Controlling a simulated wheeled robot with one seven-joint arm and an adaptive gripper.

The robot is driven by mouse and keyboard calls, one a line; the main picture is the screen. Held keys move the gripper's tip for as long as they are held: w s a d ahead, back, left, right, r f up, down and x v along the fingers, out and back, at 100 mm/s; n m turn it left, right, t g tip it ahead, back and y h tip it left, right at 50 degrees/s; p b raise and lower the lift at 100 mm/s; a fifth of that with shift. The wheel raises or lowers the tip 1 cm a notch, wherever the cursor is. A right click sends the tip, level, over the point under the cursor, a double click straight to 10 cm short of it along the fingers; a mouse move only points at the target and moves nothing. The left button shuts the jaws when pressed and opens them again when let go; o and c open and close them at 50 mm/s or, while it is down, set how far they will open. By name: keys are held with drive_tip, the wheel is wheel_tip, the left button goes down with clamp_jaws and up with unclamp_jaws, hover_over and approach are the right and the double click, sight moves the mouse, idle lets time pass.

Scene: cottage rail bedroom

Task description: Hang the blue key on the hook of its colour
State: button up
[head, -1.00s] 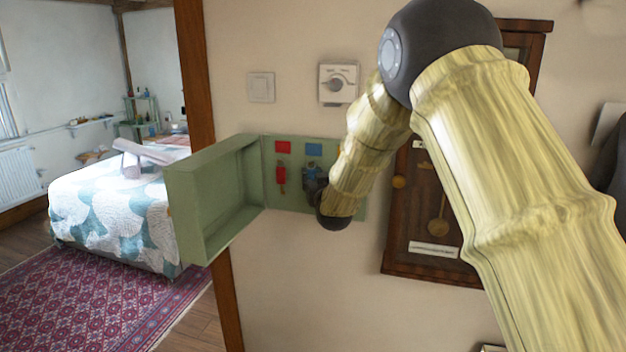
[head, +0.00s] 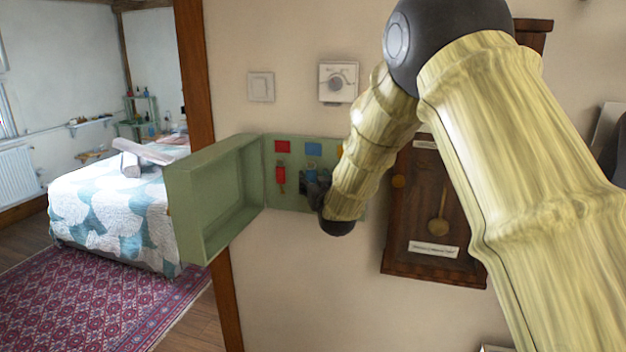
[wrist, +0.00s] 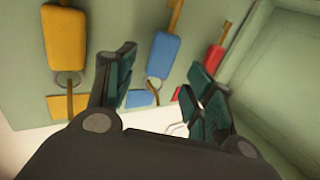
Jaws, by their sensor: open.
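The blue key (head: 311,173) is below the blue patch (head: 313,149) on the green key panel, partly hidden by my gripper (head: 316,187). In the wrist view the panel appears upside down. There the blue key's tag (wrist: 163,55) has its ring (wrist: 152,88) at a brass hook beside the blue patch (wrist: 142,98); the ring appears to be over the hook. My gripper (wrist: 163,78) is open, its fingers spread on either side of the blue key and apart from it.
A red key (head: 280,178) hangs under a red patch (head: 283,146). A yellow key (wrist: 64,38) hangs by a yellow patch (wrist: 68,105). The cabinet's open green door (head: 215,200) stands out at left. A wall clock (head: 435,210) is at right.

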drive_tip(key=v, duration=0.8)
drive_tip(key=s+d+f+m+g+h, duration=0.1)
drive_tip(key=s+d+f+g, duration=0.25)
drive_tip(key=s+f, duration=0.65)
drive_tip(key=s+d+f+g+h+b, duration=0.15)
drive_tip(key=s+d+f, duration=0.3)
drive_tip(key=f, duration=1.25)
drive_tip(key=s+d+f+m+g, duration=0.1)
drive_tip(key=s+d+f+g, duration=0.25)
drive_tip(key=s+f, duration=0.7)
drive_tip(key=s+d+f+g, duration=0.2)
drive_tip(key=s+f, duration=0.4)
drive_tip(key=s, duration=0.5)
drive_tip(key=s+d+f+g+h, duration=0.1)
drive_tip(key=s+f+g, duration=0.3)
drive_tip(key=s, duration=0.7)
drive_tip(key=s+d+f+g, duration=0.3)
drive_tip(key=s+d+f, duration=0.1)
drive_tip(key=s+f, duration=0.5)
drive_tip(key=s, duration=0.2)
drive_tip(key=shift+s+m, duration=0.4)
drive_tip(key=shift+d, duration=0.1)
